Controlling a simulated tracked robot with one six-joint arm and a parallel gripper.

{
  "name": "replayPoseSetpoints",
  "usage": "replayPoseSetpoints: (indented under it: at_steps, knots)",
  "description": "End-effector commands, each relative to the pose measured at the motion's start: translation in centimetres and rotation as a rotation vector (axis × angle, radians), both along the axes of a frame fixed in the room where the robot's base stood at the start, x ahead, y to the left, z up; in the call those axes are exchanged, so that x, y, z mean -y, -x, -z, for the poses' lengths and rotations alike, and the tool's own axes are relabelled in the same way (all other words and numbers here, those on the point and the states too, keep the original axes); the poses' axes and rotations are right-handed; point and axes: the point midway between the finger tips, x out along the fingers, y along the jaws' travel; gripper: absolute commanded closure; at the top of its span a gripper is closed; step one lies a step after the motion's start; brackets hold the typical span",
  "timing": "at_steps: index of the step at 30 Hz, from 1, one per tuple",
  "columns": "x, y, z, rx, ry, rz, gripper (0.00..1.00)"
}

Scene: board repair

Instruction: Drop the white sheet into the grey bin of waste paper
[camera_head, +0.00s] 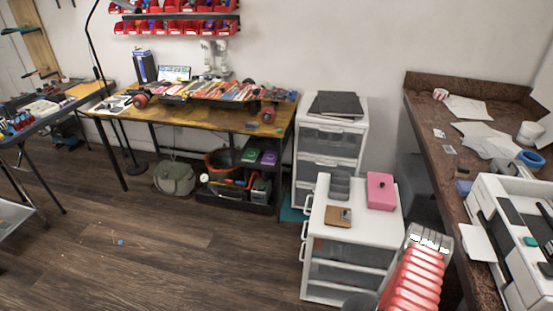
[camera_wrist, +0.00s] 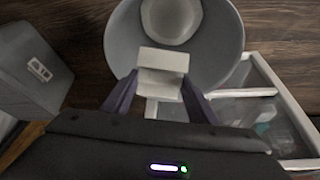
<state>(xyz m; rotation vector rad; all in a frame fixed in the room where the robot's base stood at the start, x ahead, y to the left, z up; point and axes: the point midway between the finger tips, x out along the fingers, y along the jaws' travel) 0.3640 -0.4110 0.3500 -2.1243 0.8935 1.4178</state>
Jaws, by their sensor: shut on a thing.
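My gripper (camera_wrist: 160,82) shows in the wrist view, with its two dark purple fingers shut on a small white piece, the white sheet (camera_wrist: 163,60). The sheet looks folded or bunched and stands out past the fingertips. The round grey bin (camera_wrist: 117,38) is ahead of the fingers at the top of the wrist view. The sheet overlaps its near rim in the picture; I cannot tell the height between them. A pale round shape (camera_wrist: 172,18) lies inside the bin. In the head view my gripper and the bin cannot be made out.
A white drawer unit (camera_wrist: 258,75) with clear drawers is right of the bin, and a grey box (camera_wrist: 30,65) is at left. In the head view, a white drawer unit (camera_head: 318,245) stands near the brown desk (camera_head: 420,115) with papers and a printer. Open floor (camera_head: 200,245) lies left.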

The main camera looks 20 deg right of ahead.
Motion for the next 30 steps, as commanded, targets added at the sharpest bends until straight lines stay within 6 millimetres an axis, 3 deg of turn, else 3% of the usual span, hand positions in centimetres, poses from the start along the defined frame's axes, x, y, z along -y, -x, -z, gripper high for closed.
replayPoseSetpoints:
  at_steps: [12,13,21,30]
  knots:
    - [-0.05,-0.04,0.61,0.000,0.000,-0.001,0.67]
    - [-0.05,-0.05,0.61,0.000,0.000,-0.001,0.45]
    - [-0.06,-0.06,0.60,0.000,0.000,-0.002,0.26]
    - [-0.08,-0.07,0.52,0.000,0.000,-0.002,0.25]
